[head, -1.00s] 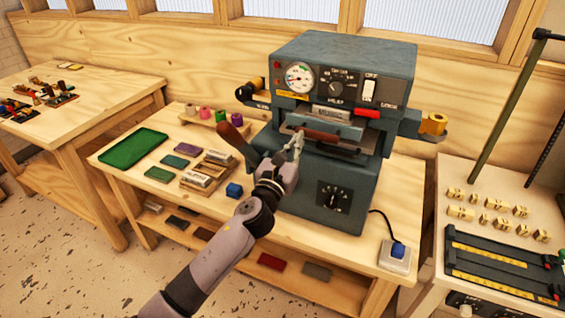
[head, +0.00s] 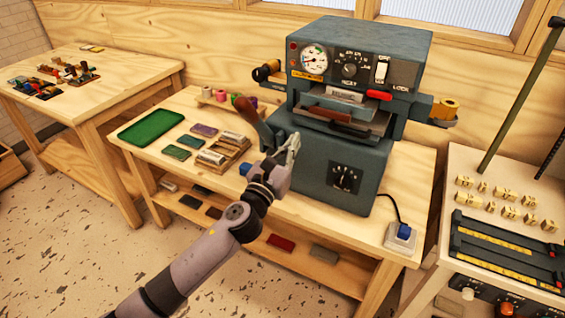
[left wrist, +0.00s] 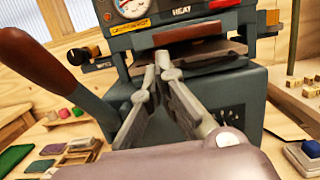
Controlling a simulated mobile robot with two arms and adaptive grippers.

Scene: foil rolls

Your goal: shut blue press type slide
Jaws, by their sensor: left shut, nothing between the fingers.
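The blue-grey type press (head: 335,165) stands on the wooden bench; it also shows in the left wrist view (left wrist: 235,85). Its slide (head: 365,128) is in the front opening, with a brown-red handle bar (head: 330,115); the left wrist view shows a brown bar (left wrist: 190,33) above a flat plate (left wrist: 205,58). I cannot tell how far the slide sticks out. My left gripper (head: 293,143) is shut and empty, in front of the press and below the slide, apparently not touching it. Its fingertips (left wrist: 162,66) meet in the left wrist view. My right gripper is out of view.
A lever with a brown grip (head: 252,118) rises left of my gripper. Another table with type pieces (head: 500,195) stands right.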

